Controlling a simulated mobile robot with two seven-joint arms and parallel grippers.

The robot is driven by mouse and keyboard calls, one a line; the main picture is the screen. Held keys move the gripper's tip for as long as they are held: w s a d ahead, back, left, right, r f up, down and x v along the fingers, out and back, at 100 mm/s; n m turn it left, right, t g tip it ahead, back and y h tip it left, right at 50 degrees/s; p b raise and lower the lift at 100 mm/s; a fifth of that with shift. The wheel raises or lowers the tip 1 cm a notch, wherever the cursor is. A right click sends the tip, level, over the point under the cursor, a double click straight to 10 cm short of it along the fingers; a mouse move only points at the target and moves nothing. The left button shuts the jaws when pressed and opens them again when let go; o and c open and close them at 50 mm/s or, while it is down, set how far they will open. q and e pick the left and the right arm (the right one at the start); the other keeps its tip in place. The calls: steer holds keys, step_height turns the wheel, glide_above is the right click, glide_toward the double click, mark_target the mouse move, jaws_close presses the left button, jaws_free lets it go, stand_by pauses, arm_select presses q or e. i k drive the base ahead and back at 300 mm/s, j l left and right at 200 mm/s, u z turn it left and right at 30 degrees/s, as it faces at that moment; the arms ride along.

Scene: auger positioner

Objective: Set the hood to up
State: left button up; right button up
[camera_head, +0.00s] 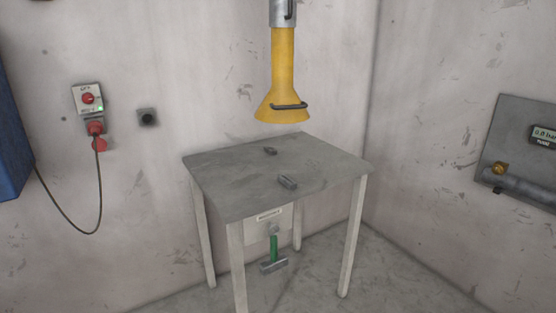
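The hood (283,85) is a yellow tube that flares at its lower end. It hangs from a grey metal pipe (283,12) at the top of the head view. A dark curved handle (289,106) is on the front of its flared rim. The hood's lower end appears above the back part of the grey table (235,180), with a gap between them. Neither of my grippers shows in this view.
A switch box (88,99) with a cable is on the left wall. A gauge panel (520,150) is on the right wall. Floor shows around the table legs.

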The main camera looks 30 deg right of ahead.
mark_target(283, 104)
steer(key=i+l, duration=0.15)
steer(key=l, duration=0.35)
steer(key=i+l+u, duration=0.1)
steer(key=l, duration=0.4)
steer(key=i+l+u, duration=0.1)
steer(key=i+l, duration=0.15)
steer(key=l, duration=0.25)
steer(key=i+l, duration=0.1)
steer(key=l, duration=0.4)
steer(key=i+l+u, duration=0.1)
steer(key=l, duration=0.4)
steer(key=i+l, duration=0.15)
steer(key=l, duration=0.4)
steer(key=i+l+u, duration=0.1)
steer(key=l, duration=0.4)
steer(key=i+l, duration=0.15)
steer(key=l, duration=0.35)
steer(key=u, duration=0.05)
